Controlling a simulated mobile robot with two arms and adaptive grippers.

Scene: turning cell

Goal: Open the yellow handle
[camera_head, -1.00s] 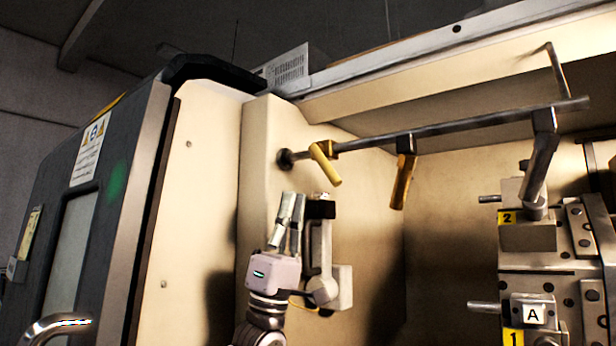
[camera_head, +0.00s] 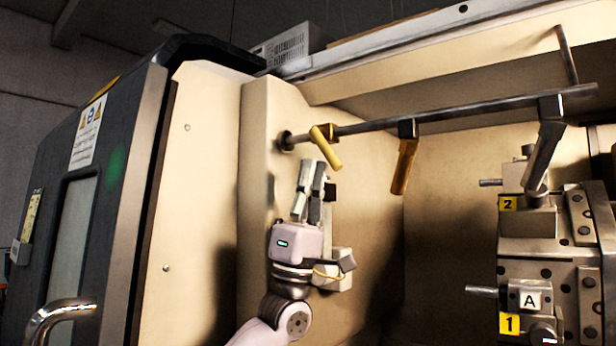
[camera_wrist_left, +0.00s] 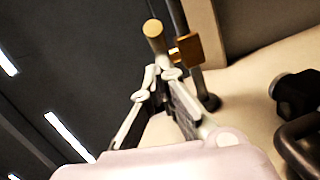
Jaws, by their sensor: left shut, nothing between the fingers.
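A short yellow handle (camera_head: 326,148) hangs at an angle from the left end of a grey horizontal pipe (camera_head: 460,114), close to the wall flange. My left gripper (camera_head: 312,168) points up just below this handle, its fingers together with nothing between them. In the left wrist view the round end of the yellow handle (camera_wrist_left: 153,28) and its yellow bracket (camera_wrist_left: 188,48) show just beyond the fingertips (camera_wrist_left: 162,75). A small gap seems to separate them; contact is hard to tell. A second, darker yellow handle (camera_head: 404,165) hangs further right on the pipe. My right gripper is out of view.
The cream machine wall (camera_head: 205,190) stands left and behind my arm. A dark door with a window (camera_head: 75,230) is at far left. A turret block with labels (camera_head: 540,270) is at right. The space below the second handle is open.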

